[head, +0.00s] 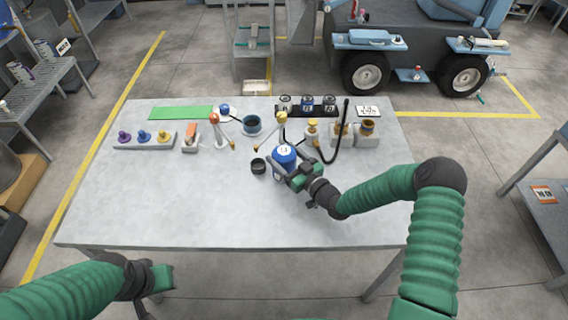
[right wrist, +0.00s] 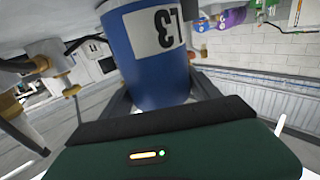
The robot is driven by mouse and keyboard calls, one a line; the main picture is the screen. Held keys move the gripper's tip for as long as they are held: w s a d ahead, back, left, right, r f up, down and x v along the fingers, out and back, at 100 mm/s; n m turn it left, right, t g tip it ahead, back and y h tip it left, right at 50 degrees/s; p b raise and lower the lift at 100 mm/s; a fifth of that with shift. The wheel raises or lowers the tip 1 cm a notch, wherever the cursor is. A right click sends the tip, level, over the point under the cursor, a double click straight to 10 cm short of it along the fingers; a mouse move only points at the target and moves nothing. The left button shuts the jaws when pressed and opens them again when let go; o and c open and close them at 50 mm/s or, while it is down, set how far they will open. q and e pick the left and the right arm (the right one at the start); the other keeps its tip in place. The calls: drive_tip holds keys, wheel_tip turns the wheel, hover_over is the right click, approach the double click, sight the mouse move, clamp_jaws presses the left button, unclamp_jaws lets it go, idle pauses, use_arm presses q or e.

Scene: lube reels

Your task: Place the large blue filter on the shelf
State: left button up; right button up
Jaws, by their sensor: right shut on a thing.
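The large blue filter (head: 284,154) is upright near the middle of the table, with a white top cap. It fills the upper middle of the right wrist view (right wrist: 155,62), where its white label reads L3 upside down. My right gripper (head: 290,166) is shut on its side, with a finger on each side. I cannot tell whether its base touches the table. My left gripper (head: 164,280) hangs in front of the table's near edge, away from the filter; its fingers are unclear. A grey metal shelf (head: 42,88) with several cans stands at far left.
The table (head: 150,210) is clear at its front and left. A small black cup (head: 258,166) stands just left of the filter. Behind are a dark blue bowl (head: 252,123), a black tray (head: 320,112) of bottles, a black hose (head: 344,130) and pump fittings (head: 312,130).

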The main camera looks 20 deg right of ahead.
drive_tip(key=c, duration=0.7)
drive_tip(key=shift+r, duration=0.1)
drive_tip(key=shift+c, duration=0.2)
